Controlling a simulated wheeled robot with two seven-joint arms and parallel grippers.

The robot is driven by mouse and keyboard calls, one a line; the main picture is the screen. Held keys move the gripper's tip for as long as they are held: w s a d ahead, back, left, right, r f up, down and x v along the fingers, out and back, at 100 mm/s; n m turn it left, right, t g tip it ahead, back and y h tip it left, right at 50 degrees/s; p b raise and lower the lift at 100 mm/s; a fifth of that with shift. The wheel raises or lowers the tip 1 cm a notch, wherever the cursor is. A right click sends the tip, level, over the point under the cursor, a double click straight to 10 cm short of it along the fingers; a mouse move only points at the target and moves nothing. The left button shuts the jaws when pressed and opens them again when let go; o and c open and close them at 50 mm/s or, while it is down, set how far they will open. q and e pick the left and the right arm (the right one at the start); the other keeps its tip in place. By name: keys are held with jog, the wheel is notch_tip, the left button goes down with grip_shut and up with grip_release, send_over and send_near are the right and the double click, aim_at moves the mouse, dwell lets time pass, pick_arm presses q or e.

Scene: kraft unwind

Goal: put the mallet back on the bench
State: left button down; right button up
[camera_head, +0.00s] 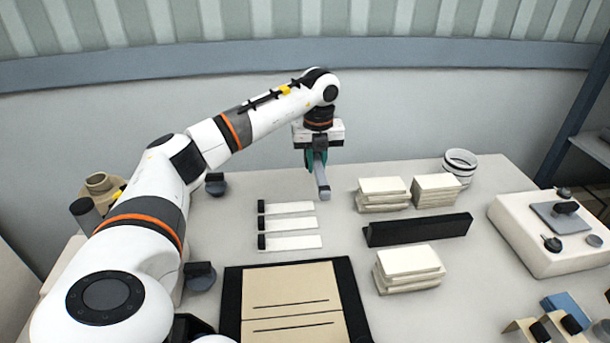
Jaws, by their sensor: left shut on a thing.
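My left gripper (316,158) hangs over the back middle of the bench (228,225), pointing down. It is shut on the mallet (321,178), whose grey, rod-like part hangs below the fingers. Teal-green parts show beside it at the fingers. The lower end of the mallet is close above the bench top; I cannot tell whether it touches. The upper part of the mallet is hidden by the gripper. My right gripper is not in view.
White strips with black ends (292,225) lie left of centre. Stacks of pale blocks (408,264), a black bar (418,229) and a white ring (460,162) stand to the right. A black-framed tan board (290,290) lies in front. A white box (530,235) is far right.

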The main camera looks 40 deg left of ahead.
aim_at(318, 160)
pick_arm(q)
notch_tip(318, 160, down, 4)
jog(key=shift+w+r, duration=0.1)
jog(key=shift+r, duration=0.1)
jog(key=shift+f+p, duration=0.35)
jog(key=shift+f, duration=1.6)
jog(key=c, duration=1.3)
grip_release()
jog(key=shift+f, duration=0.1)
jog(key=r, duration=0.4)
jog(key=r+b, duration=0.1)
jog(key=r, duration=0.7)
jog(key=shift+s+d+r, duration=0.15)
jog(key=shift+s+d, duration=0.15)
jog(key=shift+d, duration=0.1)
